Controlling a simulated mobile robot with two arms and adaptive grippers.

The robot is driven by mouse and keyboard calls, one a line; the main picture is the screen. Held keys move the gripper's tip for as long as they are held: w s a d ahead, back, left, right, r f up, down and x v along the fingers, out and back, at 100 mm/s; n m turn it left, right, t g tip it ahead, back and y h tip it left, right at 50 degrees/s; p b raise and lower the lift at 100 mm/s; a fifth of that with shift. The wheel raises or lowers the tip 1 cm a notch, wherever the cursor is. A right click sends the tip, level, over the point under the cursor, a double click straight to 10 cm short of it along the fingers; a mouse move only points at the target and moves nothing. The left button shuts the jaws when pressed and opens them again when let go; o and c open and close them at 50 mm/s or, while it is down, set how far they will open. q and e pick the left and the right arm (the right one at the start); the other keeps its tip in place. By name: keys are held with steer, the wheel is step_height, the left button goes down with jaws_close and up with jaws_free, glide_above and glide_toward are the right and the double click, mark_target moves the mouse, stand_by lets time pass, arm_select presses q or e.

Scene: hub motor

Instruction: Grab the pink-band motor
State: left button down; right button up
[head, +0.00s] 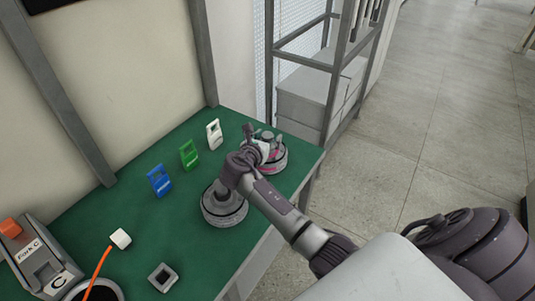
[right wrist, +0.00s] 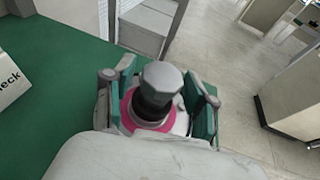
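The pink-band motor (head: 278,161) stands at the right end of the green table, a round grey body with a pink band. My right gripper (head: 262,145) is over it and hides part of its top. In the right wrist view the motor's dark shaft with a grey faceted cap (right wrist: 158,88) stands between the two green-padded fingers of my right gripper (right wrist: 162,98), with the pink ring (right wrist: 128,112) below. The fingers are open, with a gap visible on each side of the shaft. My left gripper is not in view.
Another grey motor (head: 223,207) stands on the green table (head: 190,240) beneath my right arm. Blue (head: 159,180), green (head: 188,154) and white (head: 214,134) signs stand along the back. A machine with an orange part (head: 35,260) is at left. A metal shelf (head: 315,80) is behind.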

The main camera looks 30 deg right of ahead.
jaws_close()
steer(key=shift+w+r, duration=0.1)
steer(key=shift+r, duration=0.1)
steer(key=shift+r, duration=0.1)
